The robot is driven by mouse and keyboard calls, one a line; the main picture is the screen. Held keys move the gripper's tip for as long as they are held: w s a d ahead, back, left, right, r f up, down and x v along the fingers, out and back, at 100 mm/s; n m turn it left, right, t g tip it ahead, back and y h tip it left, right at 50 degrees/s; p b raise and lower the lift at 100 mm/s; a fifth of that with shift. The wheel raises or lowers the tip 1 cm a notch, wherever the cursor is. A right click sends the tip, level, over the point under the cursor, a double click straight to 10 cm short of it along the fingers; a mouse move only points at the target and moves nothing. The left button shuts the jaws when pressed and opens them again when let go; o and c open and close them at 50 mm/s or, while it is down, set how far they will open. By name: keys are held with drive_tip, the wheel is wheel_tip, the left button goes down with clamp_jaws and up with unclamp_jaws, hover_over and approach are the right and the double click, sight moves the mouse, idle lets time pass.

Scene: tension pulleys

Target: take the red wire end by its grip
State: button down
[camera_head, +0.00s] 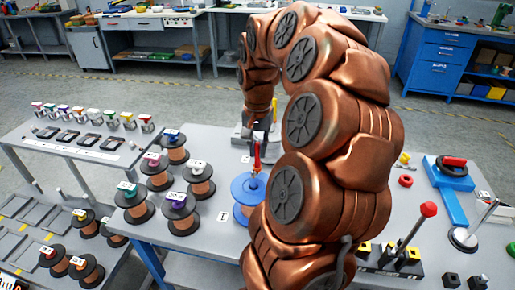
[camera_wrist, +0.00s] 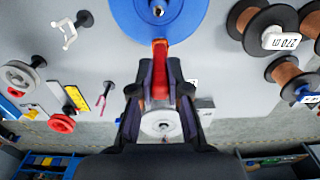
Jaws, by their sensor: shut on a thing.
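The red grip of the wire end (camera_wrist: 160,84) stands between the fingers of my gripper (camera_wrist: 159,70) in the wrist view, with an orange part at its far end. My gripper is shut on it. In the head view the red grip (camera_head: 257,150) shows as a small upright piece just above the blue spool (camera_head: 246,191), beside my arm. The blue spool (camera_wrist: 185,18) also shows at the top of the wrist view, just beyond the fingertips. The wire itself cannot be made out, and my arm hides part of the bench.
Several copper spools (camera_head: 181,215) stand left of the blue spool. Right of my arm are a blue fixture (camera_head: 449,203), a red ring (camera_head: 405,181) and a lever with a red knob (camera_head: 428,209). Grey bench top (camera_head: 205,244) is clear in front.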

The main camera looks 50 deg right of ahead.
drive_tip(key=shift+r, duration=1.4)
idle(0.5)
